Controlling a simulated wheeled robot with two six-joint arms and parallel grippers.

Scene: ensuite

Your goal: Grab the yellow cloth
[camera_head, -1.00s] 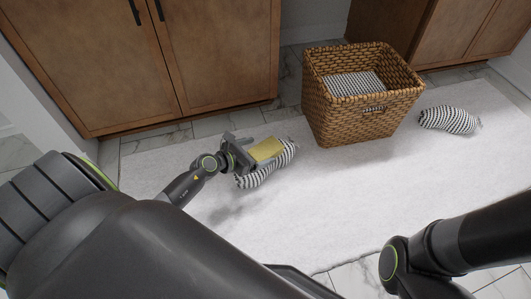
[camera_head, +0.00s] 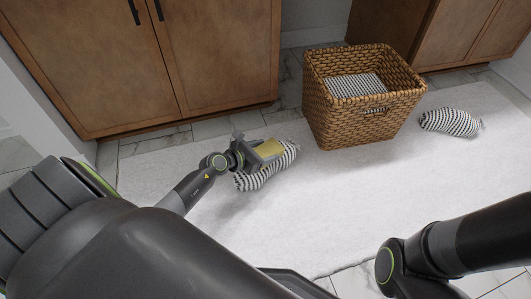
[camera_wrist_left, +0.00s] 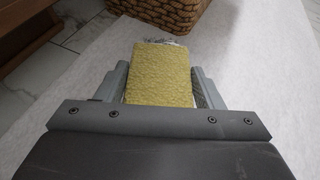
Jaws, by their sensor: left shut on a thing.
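The yellow cloth (camera_head: 268,149) is a small flat rectangle between the fingers of my left gripper (camera_head: 262,156). In the left wrist view the cloth (camera_wrist_left: 160,76) fills the gap between both fingers of the gripper (camera_wrist_left: 160,88), which is shut on it. A black-and-white patterned cloth (camera_head: 250,181) lies on the rug, beneath and around the gripper in the head view. Whether the yellow cloth touches it cannot be told. My right arm shows at the lower right; its gripper is not in view.
A wicker basket (camera_head: 345,122) with a checked cloth (camera_head: 355,85) inside stands right of the gripper. Another patterned cloth (camera_head: 450,121) lies right of the basket. Wooden cabinets (camera_head: 190,65) stand behind. The white rug (camera_head: 310,210) is clear in front.

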